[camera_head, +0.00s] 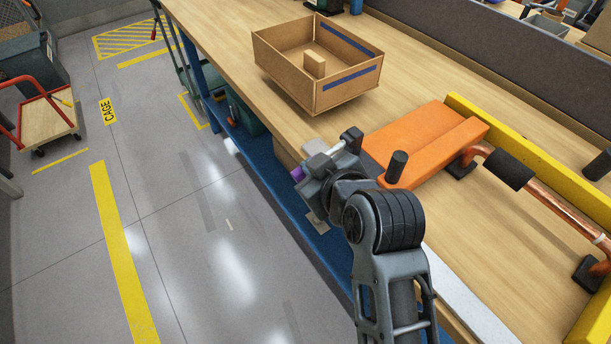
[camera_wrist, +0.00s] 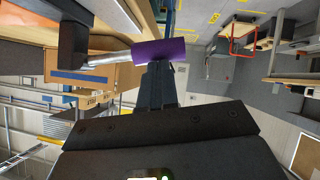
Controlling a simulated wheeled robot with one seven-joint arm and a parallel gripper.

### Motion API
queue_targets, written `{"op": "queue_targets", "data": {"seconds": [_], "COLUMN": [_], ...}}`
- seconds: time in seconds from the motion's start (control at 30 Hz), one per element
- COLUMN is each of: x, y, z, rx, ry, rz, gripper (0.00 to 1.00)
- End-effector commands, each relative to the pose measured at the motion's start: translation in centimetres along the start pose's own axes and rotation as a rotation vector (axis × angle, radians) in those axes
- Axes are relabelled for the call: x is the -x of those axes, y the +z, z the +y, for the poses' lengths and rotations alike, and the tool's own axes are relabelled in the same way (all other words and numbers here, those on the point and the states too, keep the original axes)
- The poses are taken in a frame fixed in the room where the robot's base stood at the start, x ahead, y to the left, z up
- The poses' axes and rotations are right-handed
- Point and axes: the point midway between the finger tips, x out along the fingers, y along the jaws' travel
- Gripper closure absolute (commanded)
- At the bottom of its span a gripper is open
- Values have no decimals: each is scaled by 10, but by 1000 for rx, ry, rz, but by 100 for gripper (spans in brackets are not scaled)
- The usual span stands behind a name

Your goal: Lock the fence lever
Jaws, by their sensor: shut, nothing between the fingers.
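The fence lever (camera_head: 337,149) shows at the bench's front edge, beside the orange block. It has a black end piece, a silver rod and a purple grip (camera_head: 297,174). In the wrist view the silver rod (camera_wrist: 108,59) runs from a black block at left to the purple grip (camera_wrist: 160,50). My gripper (camera_wrist: 159,68) is shut, with its dark fingers just below the purple grip in that picture. The fingertips overlap the grip's lower edge, but I cannot tell whether they touch it. In the head view my wrist hides the middle of the lever.
An orange block (camera_head: 425,140) with a black knob (camera_head: 396,168) lies right of my wrist. An open cardboard box (camera_head: 345,92) stands farther back. The floor left of the bench is clear nearby.

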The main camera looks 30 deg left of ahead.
Motion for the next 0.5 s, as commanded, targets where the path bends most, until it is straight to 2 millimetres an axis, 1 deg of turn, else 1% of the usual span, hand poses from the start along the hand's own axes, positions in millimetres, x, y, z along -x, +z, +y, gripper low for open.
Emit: {"op": "queue_targets", "data": {"seconds": [0.03, 0.2, 0.5], "x": [-5, -13, -22], "y": [7, 19, 32], "z": [-2, -7, -9], "rx": [6, 119, 262], "ry": [4, 79, 174], "rz": [-1, -1, 0], "gripper": [100, 100, 100]}}
